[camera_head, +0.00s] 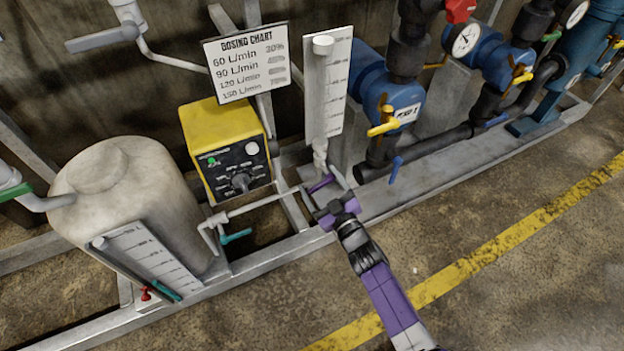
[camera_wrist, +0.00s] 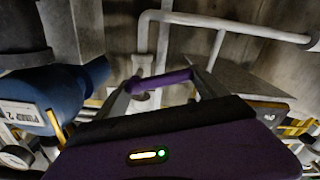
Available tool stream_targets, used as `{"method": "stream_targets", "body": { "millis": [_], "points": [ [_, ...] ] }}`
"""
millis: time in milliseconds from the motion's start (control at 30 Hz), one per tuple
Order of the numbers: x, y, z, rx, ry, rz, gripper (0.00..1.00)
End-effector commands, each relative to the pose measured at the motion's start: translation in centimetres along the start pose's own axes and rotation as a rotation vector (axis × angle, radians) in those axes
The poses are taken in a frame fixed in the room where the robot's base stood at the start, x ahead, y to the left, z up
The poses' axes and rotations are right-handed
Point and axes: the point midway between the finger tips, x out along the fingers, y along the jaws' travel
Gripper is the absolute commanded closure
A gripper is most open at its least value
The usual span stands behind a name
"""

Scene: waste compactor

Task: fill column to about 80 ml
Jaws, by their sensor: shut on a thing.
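A purple valve handle (camera_head: 320,184) sits just below the column's foot. My gripper (camera_head: 325,187) reaches it from the front and is shut on it, with a finger on either side. In the wrist view, the purple handle (camera_wrist: 160,81) lies crosswise between the fingers of my gripper (camera_wrist: 165,86). The valve body behind the handle is partly hidden.
A yellow dosing pump (camera_head: 197,125) stands left of the column, under a dosing chart (camera_head: 247,65). A white tank (camera_head: 130,185) with its own gauge is farther left. A teal valve handle (camera_head: 236,237) is nearby. Blue pumps (camera_head: 400,95) stand right. The floor in front is clear.

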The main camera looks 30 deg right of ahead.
Motion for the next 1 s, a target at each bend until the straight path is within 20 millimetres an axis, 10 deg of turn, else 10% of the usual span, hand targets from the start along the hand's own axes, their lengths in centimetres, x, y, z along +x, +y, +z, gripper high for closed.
{"method": "stream_targets", "body": {
  "millis": [1000],
  "points": [
    [0.0, 0.9, 3.4, -0.957, 0.0, 0.001, 0.91]
  ]
}}
